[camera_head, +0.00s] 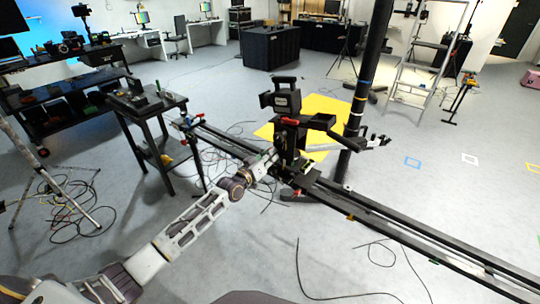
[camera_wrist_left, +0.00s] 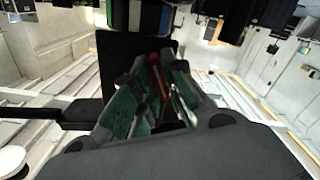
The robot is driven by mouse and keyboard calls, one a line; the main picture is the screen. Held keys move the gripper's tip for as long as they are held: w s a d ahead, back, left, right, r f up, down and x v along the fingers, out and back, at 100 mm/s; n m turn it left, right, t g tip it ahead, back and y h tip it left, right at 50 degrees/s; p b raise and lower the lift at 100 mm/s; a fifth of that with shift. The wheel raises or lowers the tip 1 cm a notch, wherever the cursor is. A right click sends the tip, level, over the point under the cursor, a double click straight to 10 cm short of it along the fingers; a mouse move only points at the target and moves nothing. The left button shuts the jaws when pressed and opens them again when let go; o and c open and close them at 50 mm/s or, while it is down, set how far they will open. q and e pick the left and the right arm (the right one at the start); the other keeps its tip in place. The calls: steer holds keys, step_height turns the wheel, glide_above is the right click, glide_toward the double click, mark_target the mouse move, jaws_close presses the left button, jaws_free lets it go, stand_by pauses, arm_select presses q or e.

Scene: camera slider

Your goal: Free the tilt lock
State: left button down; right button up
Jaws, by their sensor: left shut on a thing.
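The black camera (camera_head: 284,101) with a top handle sits on a tilt head (camera_head: 290,138) on the slider carriage. A red part (camera_head: 290,121) shows on the head just below the camera. My left gripper (camera_head: 272,156) reaches the near left side of the head, below the camera. In the left wrist view, its green-padded fingers (camera_wrist_left: 158,105) close around a red lever (camera_wrist_left: 159,76), which looks like the tilt lock. The fingers partly hide the lever, and its exact setting cannot be told. My right gripper is not in view.
The long black slider rail (camera_head: 420,246) runs from the left middle to the lower right. A dark pole (camera_head: 364,80) stands close behind the head. A small black table (camera_head: 150,105) stands left. Loose cables (camera_head: 335,296) lie on the floor. A yellow mat (camera_head: 318,108) lies behind.

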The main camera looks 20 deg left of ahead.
arm_select(q)
steer(key=n+b, duration=0.1)
steer(key=n, duration=1.1)
steer(key=shift+f+n, duration=0.1)
steer(key=shift+n, duration=0.3)
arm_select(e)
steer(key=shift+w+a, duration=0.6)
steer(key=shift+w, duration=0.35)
arm_select(q)
steer(key=c, duration=1.5)
jaws_free()
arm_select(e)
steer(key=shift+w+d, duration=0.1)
